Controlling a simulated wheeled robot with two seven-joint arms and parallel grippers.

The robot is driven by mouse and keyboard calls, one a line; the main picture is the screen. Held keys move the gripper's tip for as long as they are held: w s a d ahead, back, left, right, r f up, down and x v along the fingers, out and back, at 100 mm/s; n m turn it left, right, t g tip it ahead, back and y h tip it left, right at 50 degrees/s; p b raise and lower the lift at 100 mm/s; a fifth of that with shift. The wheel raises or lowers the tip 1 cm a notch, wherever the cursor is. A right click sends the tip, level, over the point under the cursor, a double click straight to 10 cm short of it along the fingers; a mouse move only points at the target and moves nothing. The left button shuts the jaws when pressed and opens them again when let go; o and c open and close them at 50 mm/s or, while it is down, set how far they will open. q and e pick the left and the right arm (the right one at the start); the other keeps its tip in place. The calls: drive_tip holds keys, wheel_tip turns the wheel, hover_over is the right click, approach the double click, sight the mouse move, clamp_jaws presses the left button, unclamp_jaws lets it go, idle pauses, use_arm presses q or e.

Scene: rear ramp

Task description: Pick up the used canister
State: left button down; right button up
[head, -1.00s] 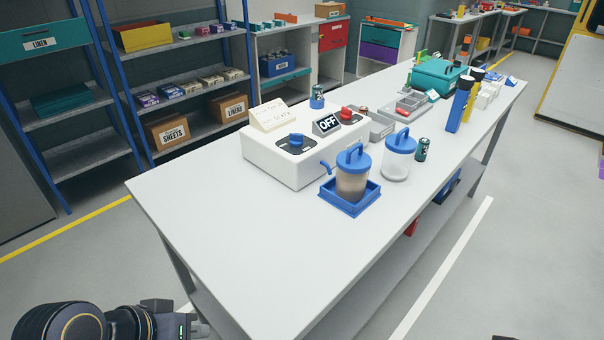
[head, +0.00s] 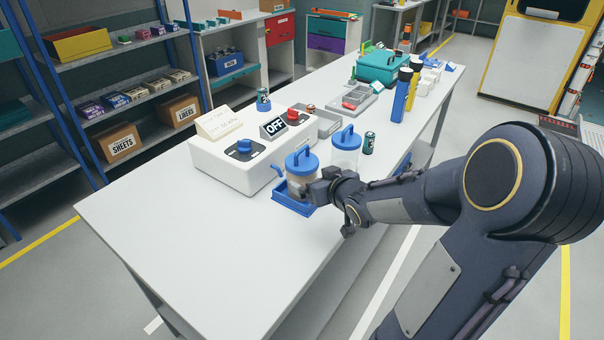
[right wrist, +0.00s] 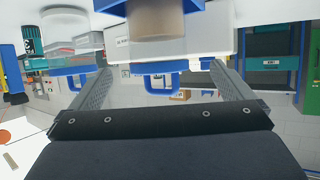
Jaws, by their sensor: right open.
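The used canister (head: 297,180), with brown contents and a blue handled lid, stands upright in a blue tray (head: 292,203) in front of the white unit. My right gripper (head: 322,186) is at its right side, level with the body, and hides part of it. In the right wrist view, which is upside down, the canister's brown contents (right wrist: 158,20) show at the top and its lid handle (right wrist: 160,84) lies between my two spread fingers. The fingers (right wrist: 160,72) are open and hold nothing. My left gripper is out of view.
A clear canister (head: 345,158) with a blue lid stands close behind the used one, with a dark can (head: 369,143) beside it. The white unit (head: 225,168) bears an OFF sign (head: 273,128). The table's near left part is clear.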

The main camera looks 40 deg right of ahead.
sight(310, 176)
drive_tip(key=p+x, duration=0.1)
drive_tip(key=x, duration=0.7)
drive_tip(key=shift+w+d+f, duration=0.1)
drive_tip(key=shift+d+f, duration=0.1)
drive_tip(key=shift+f, duration=0.1)
drive_tip(key=shift+c, duration=0.3)
drive_tip(key=c, duration=1.9)
drive_tip(key=shift+r, duration=0.1)
